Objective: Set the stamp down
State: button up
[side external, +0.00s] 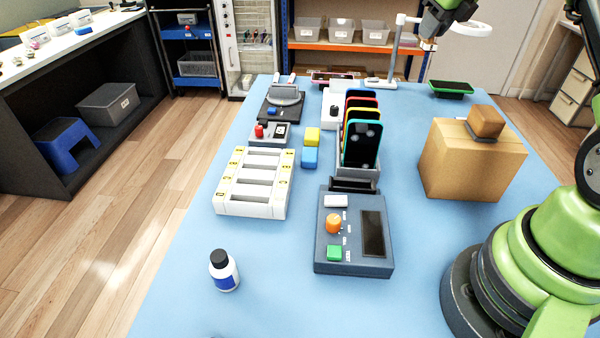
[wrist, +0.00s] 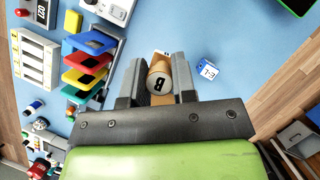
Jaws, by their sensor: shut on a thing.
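My gripper (wrist: 157,92) is shut on the stamp (wrist: 159,80), a tan, wood-coloured cylinder with a dark "B" on it. The stamp sits between the two grey fingers in the wrist view, with blue tabletop around it. In the side view my gripper (side external: 430,36) is at the top right, above the far part of the table, and the stamp (side external: 428,45) shows only as a small brown patch under it. The stamp's lower face is hidden, and I cannot tell its exact height above the table.
The phone rack (side external: 357,174) holds several coloured phones. A ring lamp (side external: 466,28) stands near my gripper. A cardboard box (side external: 470,160) is at right. A white slotted tray (side external: 250,211) is at left.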

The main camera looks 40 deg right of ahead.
jog(key=w+a+n+y, duration=0.1)
jog(key=w+a+n, duration=0.15)
jog(key=a, duration=0.35)
jog(key=w+a+n+y, duration=0.1)
jog(key=a+n, duration=0.3)
jog(key=a, duration=0.2)
jog(key=s+a+n+g+y, duration=0.25)
jog(key=a+n, duration=0.55)
jog(key=a, duration=0.6)
jog(key=s+a+n+g+y, duration=0.1)
jog(key=s+a+n+g, duration=0.15)
jog(key=a+n, duration=0.75)
jog(key=s+a+n+g+h, duration=0.55)
jog(key=s+a+n, duration=0.85)
jog(key=s+a, duration=0.5)
jog(key=shift+t, duration=0.45)
jog(key=f, duration=0.5)
jog(key=s+f, duration=0.1)
jog(key=f, duration=0.5)
jog(key=d+f, duration=0.1)
jog(key=f, duration=0.4)
jog(key=shift+s+f, duration=0.15)
jog(key=shift+f, duration=2.4)
jog(key=shift+f, duration=0.1)
